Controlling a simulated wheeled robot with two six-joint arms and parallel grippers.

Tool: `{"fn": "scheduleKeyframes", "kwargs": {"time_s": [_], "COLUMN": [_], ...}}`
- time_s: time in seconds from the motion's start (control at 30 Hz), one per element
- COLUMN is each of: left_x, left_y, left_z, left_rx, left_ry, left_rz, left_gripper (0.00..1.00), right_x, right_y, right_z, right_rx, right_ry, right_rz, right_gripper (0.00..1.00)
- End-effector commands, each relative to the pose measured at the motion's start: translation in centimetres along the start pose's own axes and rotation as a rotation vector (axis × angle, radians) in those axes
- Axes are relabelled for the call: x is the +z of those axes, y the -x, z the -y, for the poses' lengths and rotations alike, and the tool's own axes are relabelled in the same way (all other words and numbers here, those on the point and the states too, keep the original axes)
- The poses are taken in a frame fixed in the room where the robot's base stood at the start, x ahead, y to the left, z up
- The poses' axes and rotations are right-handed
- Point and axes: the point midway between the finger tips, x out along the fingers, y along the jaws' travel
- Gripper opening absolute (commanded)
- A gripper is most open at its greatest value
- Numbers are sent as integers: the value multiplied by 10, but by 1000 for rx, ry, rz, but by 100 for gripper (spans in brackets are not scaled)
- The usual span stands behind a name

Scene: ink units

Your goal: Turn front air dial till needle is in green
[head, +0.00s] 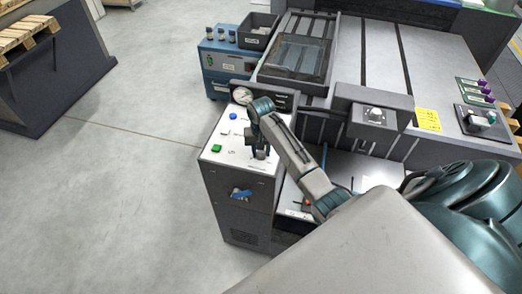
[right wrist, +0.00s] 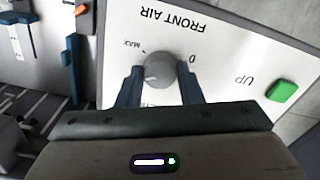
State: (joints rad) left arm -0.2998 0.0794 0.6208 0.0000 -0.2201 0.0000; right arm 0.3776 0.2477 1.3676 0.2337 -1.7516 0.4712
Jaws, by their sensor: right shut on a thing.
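The front air dial (right wrist: 158,70) is a round grey knob on a white panel (right wrist: 225,45) in the right wrist view. The label FRONT AIR reads upside down beside it, with the marks MAX and 0 near its rim. My right gripper (right wrist: 160,88) is shut on the dial, one blue finger on each side. In the head view my right gripper (head: 260,154) reaches down to the panel and hides the dial. A round pressure gauge (head: 241,96) stands at the panel's back edge; its needle is too small to read. My left gripper is not in view.
A green button (right wrist: 282,91) marked UP sits beside the dial. A blue button (head: 233,116) lies farther back on the panel. A blue-handled valve (head: 240,194) is on the cabinet's front.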

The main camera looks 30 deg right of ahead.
Motion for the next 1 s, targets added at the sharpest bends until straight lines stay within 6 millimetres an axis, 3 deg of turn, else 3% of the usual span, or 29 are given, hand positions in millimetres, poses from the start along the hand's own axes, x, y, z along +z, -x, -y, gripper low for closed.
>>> {"fn": "scheduleKeyframes", "kwargs": {"time_s": [0.2,0.5,0.53,0.6,1.0], "left_x": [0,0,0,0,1], "left_y": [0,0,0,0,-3], "left_z": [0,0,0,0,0], "left_rx": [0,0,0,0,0], "left_ry": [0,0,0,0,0], "left_rz": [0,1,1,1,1], "left_gripper": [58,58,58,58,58], "right_x": [0,-1,-1,-1,-1], "right_y": [1,1,1,1,6], "right_z": [0,0,0,0,0], "right_rx": [0,0,0,0,-1], "right_ry": [119,126,126,125,124], "right_rz": [-1,-2,-2,-2,-2], "right_gripper": [10,10,39,53,55]}}
